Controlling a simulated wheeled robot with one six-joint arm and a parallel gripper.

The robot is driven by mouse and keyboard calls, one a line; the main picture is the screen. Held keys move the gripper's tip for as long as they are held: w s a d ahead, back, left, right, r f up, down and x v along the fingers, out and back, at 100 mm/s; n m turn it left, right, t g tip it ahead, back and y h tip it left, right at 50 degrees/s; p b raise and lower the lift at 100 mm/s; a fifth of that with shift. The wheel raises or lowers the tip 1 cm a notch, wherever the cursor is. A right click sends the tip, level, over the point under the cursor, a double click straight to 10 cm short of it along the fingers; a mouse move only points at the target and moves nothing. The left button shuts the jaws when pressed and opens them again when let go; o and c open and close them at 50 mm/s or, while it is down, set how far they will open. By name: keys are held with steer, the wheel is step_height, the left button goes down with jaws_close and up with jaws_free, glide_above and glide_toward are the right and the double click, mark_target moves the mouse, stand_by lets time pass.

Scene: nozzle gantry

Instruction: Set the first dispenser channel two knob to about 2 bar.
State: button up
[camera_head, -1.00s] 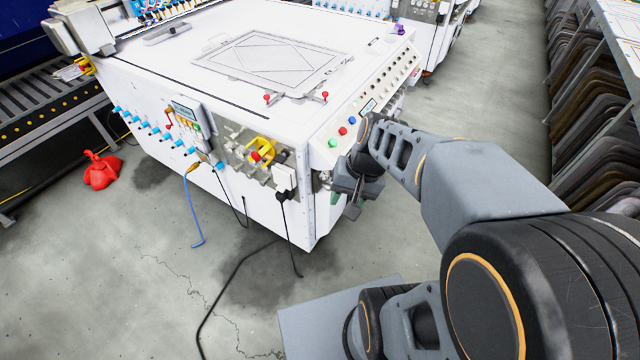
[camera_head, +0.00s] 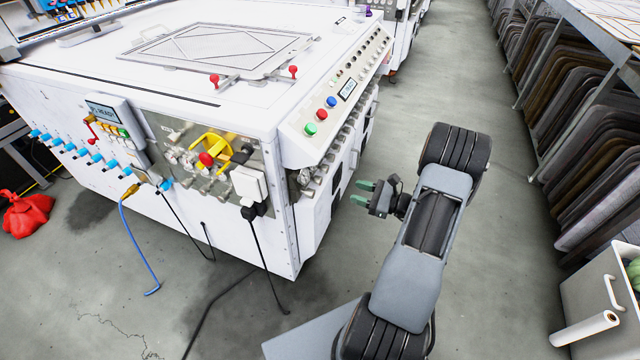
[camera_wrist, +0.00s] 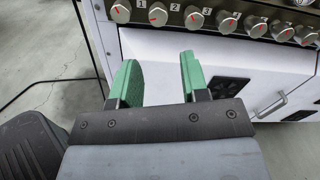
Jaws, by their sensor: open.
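In the wrist view a row of silver knobs with red pointer marks runs along the top. Black numerals stand between them. The knob that seems to be channel two (camera_wrist: 158,14) has the numeral 2 at its upper right, and its red mark points roughly left. The channel one knob (camera_wrist: 121,12) is left of it. My gripper (camera_wrist: 160,62) has two green fingers, apart and empty, below these knobs and touching nothing. In the head view my gripper (camera_head: 361,193) is in the air right of the white machine's front corner. The knob row (camera_head: 338,150) is too small there to read.
The white machine (camera_head: 225,125) carries red, green and blue buttons (camera_head: 320,115) above the knobs. A grey cabinet handle (camera_wrist: 268,106) and a dark vent (camera_wrist: 228,90) are below them. A rack of dark mats (camera_head: 570,140) stands at right. The aisle floor is clear.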

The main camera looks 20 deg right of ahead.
mark_target(321, 181)
steer(key=b+x, duration=0.2)
steer(key=x, duration=1)
steer(key=shift+w+a, duration=0.15)
steer(key=shift+a, duration=0.25)
steer(key=c, duration=0.6)
steer(key=shift+c, duration=0.2)
steer(key=shift+r+m+p, duration=0.15)
steer(key=shift+m+p, duration=0.15)
steer(key=shift+p, duration=0.05)
